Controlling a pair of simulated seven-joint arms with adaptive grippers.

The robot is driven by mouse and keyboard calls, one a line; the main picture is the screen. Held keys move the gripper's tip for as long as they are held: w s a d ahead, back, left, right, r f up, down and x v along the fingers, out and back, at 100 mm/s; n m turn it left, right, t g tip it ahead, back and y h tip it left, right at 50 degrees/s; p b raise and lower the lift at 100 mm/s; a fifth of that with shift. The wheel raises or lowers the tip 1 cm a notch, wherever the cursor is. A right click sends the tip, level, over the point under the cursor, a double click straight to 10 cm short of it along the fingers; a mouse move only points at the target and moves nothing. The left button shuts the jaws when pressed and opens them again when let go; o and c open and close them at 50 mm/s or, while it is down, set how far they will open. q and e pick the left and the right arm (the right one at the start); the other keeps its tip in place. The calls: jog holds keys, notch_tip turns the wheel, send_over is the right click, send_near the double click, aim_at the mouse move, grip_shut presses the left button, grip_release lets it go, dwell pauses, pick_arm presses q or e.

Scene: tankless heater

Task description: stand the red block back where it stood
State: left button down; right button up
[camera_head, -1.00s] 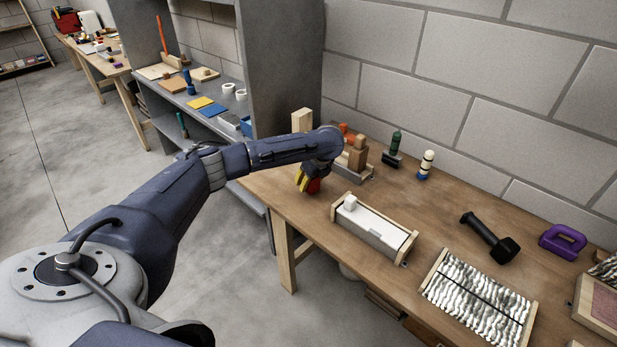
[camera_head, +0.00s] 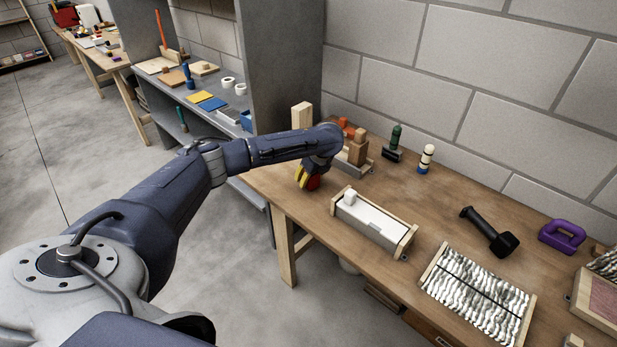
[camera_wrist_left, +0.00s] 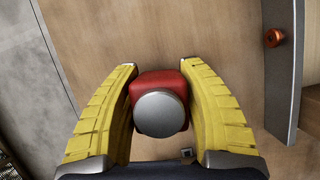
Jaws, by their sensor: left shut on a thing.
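The red block (camera_wrist_left: 160,84) shows in the left wrist view between the two yellow fingers of my left gripper (camera_wrist_left: 160,95). A round grey disc (camera_wrist_left: 160,113) covers the near face of the block. My left gripper is shut on the block. In the head view the left gripper (camera_head: 307,178) is low over the table's left end, and the red block (camera_head: 314,183) shows at its fingers. I cannot tell whether the block touches the wooden table (camera_head: 320,225). My right gripper is not in view.
A tray with wooden blocks (camera_head: 357,150) stands close behind the gripper. A long box with a white lid (camera_head: 372,224) stands to the right. Farther right are a black mallet (camera_head: 490,233) and a purple handled block (camera_head: 562,236). Bare wood lies in front of the gripper.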

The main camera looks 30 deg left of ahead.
pick_arm(q)
jog(key=shift+f, duration=0.4)
jog(key=c, duration=0.7)
grip_release()
jog(key=v, duration=1.2)
